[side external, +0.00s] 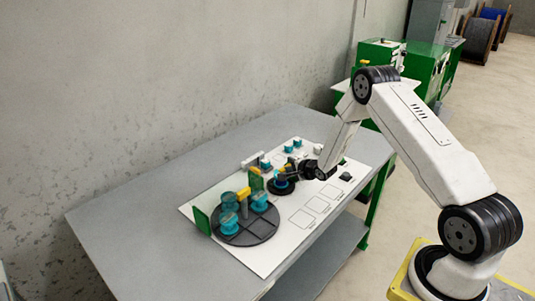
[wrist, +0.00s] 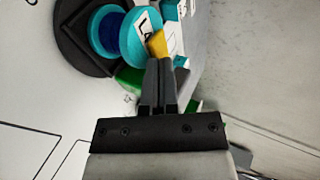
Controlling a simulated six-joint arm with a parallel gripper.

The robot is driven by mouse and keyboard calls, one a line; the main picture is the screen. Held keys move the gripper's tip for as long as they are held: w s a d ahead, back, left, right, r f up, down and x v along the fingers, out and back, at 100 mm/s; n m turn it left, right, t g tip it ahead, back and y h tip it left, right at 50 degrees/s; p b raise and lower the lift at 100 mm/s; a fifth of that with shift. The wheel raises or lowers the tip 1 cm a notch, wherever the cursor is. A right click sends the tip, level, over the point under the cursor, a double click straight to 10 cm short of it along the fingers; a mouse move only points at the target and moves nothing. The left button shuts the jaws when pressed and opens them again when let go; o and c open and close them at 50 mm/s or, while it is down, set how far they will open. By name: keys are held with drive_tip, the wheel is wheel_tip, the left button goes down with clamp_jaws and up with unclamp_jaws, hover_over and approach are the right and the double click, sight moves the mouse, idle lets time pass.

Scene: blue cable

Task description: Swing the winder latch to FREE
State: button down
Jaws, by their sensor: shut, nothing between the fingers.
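The winder (side external: 283,186) stands on the white board as a black base with a teal spool; in the wrist view its teal spool (wrist: 106,32) with a dark blue core sits at upper left. The yellow latch (side external: 281,170) shows on the winder, and its yellow end (wrist: 158,42) lies right at my fingertips in the wrist view. My gripper (wrist: 158,62) is shut with its fingers together and nothing between them. I cannot tell whether the fingertips touch the latch. In the side view my gripper (side external: 300,171) is low beside the winder, and its fingers are small there. The latch's marked position is unreadable.
A dark turntable (side external: 247,226) with several teal spools stands at the board's front left. A green plate (side external: 202,220) stands upright at its edge. White and teal parts (side external: 293,145) are at the back. The grey table (side external: 130,215) is clear to the left.

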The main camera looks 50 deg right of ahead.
sight(279, 171)
drive_tip(key=shift+w+a, duration=0.15)
drive_tip(key=shift+w, duration=0.05)
drive_tip(key=shift+w+a+m+g+h, duration=0.1)
drive_tip(key=shift+w+m+g+h, duration=0.25)
drive_tip(key=shift+m+h, duration=0.45)
drive_tip(key=shift+w+a+m+g+h, duration=0.1)
drive_tip(key=shift+w+m+g+h, duration=0.25)
drive_tip(key=shift+m+h, duration=0.45)
drive_tip(key=shift+w+a+m+g+h, duration=0.1)
drive_tip(key=shift+w+m+g+h, duration=0.25)
drive_tip(key=shift+m+h, duration=0.4)
drive_tip(key=shift+w+d+m+g+h, duration=0.1)
drive_tip(key=shift+w+m+g+h, duration=0.4)
drive_tip(key=shift+m+g+h, duration=0.4)
drive_tip(key=shift+w+m+g+h, duration=0.45)
drive_tip(key=shift+w+m+h, duration=0.1)
drive_tip(key=shift+m, duration=0.5)
drive_tip(key=shift+w+d, duration=0.45)
drive_tip(key=shift+w, duration=0.4)
drive_tip(key=shift+w+d, duration=0.7)
drive_tip(key=shift+w, duration=0.05)
drive_tip(key=shift+r, duration=0.1)
drive_tip(key=v, duration=0.7)
drive_tip(key=shift+s+a, duration=0.2)
drive_tip(key=shift+a, duration=0.05)
drive_tip(key=shift+r, duration=0.1)
